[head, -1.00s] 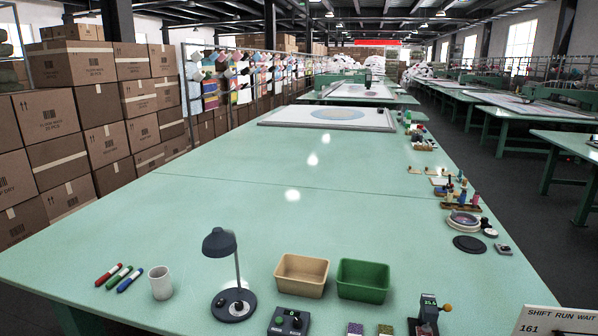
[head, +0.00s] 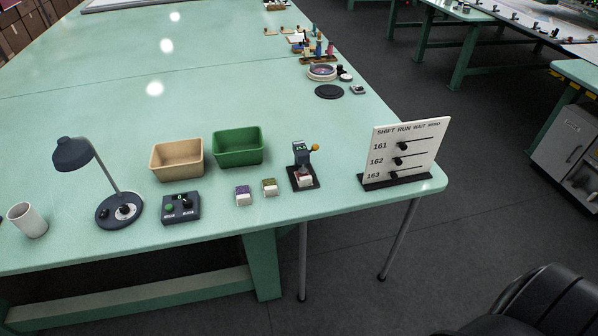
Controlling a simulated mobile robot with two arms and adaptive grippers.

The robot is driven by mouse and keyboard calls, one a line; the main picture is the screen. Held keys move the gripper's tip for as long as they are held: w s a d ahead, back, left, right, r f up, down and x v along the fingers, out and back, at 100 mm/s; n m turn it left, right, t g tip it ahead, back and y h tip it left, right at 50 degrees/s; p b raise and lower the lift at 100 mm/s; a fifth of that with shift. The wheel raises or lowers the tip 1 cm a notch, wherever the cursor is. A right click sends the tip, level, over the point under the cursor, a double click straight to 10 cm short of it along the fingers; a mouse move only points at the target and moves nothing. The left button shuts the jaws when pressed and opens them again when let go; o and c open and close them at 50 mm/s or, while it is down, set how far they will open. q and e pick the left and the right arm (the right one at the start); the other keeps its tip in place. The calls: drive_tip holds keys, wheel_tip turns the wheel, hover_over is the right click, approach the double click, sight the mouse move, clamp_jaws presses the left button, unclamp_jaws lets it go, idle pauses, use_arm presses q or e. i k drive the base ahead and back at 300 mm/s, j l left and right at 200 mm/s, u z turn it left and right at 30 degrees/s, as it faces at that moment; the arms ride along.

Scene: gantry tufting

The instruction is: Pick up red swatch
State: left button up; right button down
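A small block with a reddish top and white sides (head: 305,179), which looks like the red swatch, sits at the foot of a dark gauge device (head: 301,157) with an orange knob. The device partly covers its top. A purple-topped swatch (head: 243,196) and an olive-topped swatch (head: 269,187) stand to its left near the table's front edge. Neither of my grippers is in view. A black rounded part at the lower right looks like my own arm, but no fingers show.
On the green table (head: 90,125) are a tan bin (head: 177,160), a green bin (head: 238,148), a control box (head: 181,207), a lamp (head: 75,155) and a white mug (head: 27,220). A slider board (head: 403,152) stands at the right corner. Table space behind the bins is clear.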

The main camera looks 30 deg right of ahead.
sight(304, 181)
drive_tip(key=i+j+z, duration=0.1)
drive_tip(key=z, duration=0.35)
drive_tip(key=i+j+z, duration=0.15)
drive_tip(key=z, duration=0.3)
drive_tip(key=i+j+z, duration=0.1)
drive_tip(key=j+z, duration=0.15)
drive_tip(key=z, duration=0.2)
